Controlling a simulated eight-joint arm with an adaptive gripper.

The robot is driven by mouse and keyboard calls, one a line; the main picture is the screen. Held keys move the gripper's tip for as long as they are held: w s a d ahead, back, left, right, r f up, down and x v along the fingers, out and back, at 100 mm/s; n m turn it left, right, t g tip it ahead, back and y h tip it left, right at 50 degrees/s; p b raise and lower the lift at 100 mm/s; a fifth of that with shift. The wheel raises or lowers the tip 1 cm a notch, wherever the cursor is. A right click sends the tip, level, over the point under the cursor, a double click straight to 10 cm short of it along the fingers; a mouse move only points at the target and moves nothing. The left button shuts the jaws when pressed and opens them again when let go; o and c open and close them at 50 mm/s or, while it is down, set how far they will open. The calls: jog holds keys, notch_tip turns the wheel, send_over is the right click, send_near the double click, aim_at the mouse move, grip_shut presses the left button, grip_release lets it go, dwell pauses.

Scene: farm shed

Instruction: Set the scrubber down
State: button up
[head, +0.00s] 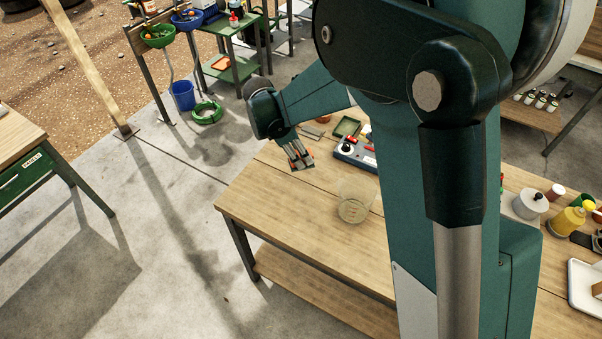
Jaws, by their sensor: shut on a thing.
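My gripper (301,161) hangs over the far left part of the wooden workbench (290,215), pointing down. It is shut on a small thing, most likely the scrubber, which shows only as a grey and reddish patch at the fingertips. The fingers hide much of it. I cannot tell whether it touches the bench top or is held just above it.
A dark device with a black knob (346,149) stands right of my gripper, with a green tray (348,126) behind it. A clear container (355,209) stands nearer. The bench's left front is clear. My arm hides its middle. Bottles (567,221) stand at right.

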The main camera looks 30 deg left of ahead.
jog(key=shift+f, duration=2.3)
jog(key=shift+f, duration=1.9)
jog(key=shift+f, duration=0.15)
jog(key=o, duration=0.9)
jog(key=shift+r, duration=0.2)
jog(key=v, duration=1.2)
jog(key=shift+d, duration=0.1)
